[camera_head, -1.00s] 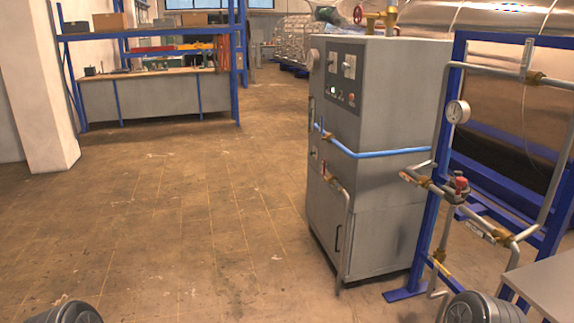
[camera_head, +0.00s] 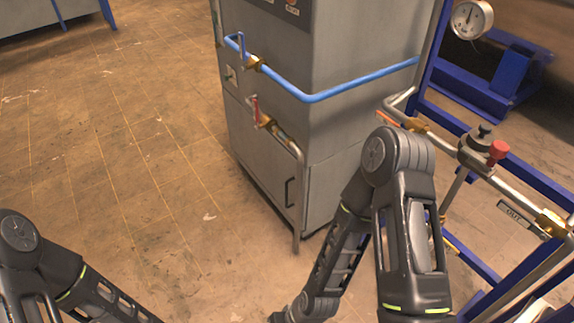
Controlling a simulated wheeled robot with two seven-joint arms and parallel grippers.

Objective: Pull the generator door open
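The generator (camera_head: 330,110) is a tall grey cabinet right of centre in the head view. Its lower door (camera_head: 262,160) is on the left-facing side, with a dark vertical handle (camera_head: 288,192) near the front corner. The door looks shut. My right arm comes up in front of the cabinet's lower right part and hides some of it. My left arm is at the bottom left, apart from the cabinet. Neither gripper shows; both arms run out of the picture at the bottom.
A blue pipe (camera_head: 345,86) wraps the cabinet, and a grey pipe (camera_head: 300,200) runs down by its corner. A blue frame with a gauge (camera_head: 471,19) and a red-knobbed valve (camera_head: 497,151) stands close on the right. The floor (camera_head: 120,130) on the left is clear.

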